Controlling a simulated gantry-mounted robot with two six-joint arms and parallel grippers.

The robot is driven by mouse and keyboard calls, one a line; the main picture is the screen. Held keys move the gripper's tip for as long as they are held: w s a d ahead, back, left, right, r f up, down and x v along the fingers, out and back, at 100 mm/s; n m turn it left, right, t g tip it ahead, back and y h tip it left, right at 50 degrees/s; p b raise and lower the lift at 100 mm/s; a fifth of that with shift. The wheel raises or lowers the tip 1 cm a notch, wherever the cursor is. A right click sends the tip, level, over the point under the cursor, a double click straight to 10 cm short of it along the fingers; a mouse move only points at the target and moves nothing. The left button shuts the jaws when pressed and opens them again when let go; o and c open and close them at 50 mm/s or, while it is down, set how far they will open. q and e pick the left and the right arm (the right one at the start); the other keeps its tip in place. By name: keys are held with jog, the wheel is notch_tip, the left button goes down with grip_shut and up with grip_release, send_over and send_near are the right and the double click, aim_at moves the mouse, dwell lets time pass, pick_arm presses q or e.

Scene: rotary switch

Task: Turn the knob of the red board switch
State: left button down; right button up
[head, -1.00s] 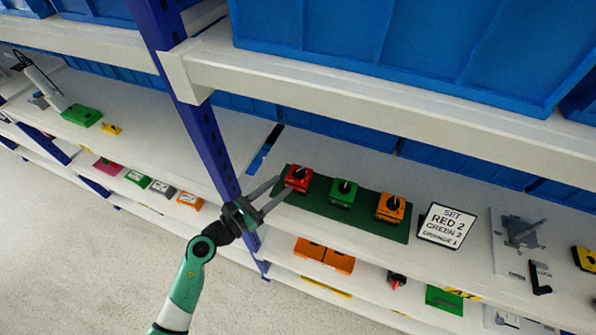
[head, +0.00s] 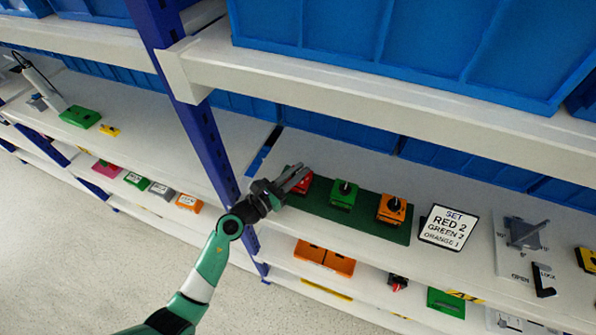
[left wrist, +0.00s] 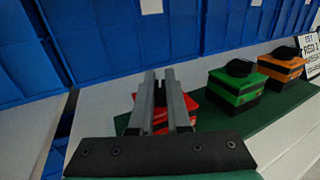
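The red switch (head: 303,184) stands at the left end of a dark green board (head: 365,220) on the shelf. My left gripper (head: 300,173) reaches over it from the left, and its fingers cover most of its top. In the left wrist view the two fingers (left wrist: 160,76) lie close together with a narrow gap, above the red switch (left wrist: 201,102). The knob is hidden by the fingers, so I cannot tell whether they grip it. A sign (head: 448,228) to the right reads SET RED 2, GREEN 2, ORANGE 1. My right gripper is not in view.
A green switch (head: 344,194) and an orange switch (head: 391,209) with black knobs stand on the same board, right of the red one. A blue upright post (head: 205,140) is close on the left. A white shelf beam (head: 370,100) runs above; blue bins are behind.

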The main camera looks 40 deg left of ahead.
pick_arm(q)
jog(key=shift+a+f+h+b, duration=0.1)
jog(key=shift+f+h+b, duration=0.05)
jog(key=shift+h+b, duration=0.2)
jog(key=shift+a+f+m+h+b, duration=0.1)
jog(key=shift+f+m+h+b, duration=0.05)
jog(key=shift+m+h+b, duration=0.85)
jog(key=shift+m+g+h+b, duration=0.3)
jog(key=shift+m+h+b, duration=0.15)
jog(key=shift+h, duration=0.4)
jog(key=shift+r+h, duration=0.25)
jog(key=shift+h, duration=0.05)
jog(key=c, duration=0.9)
grip_release()
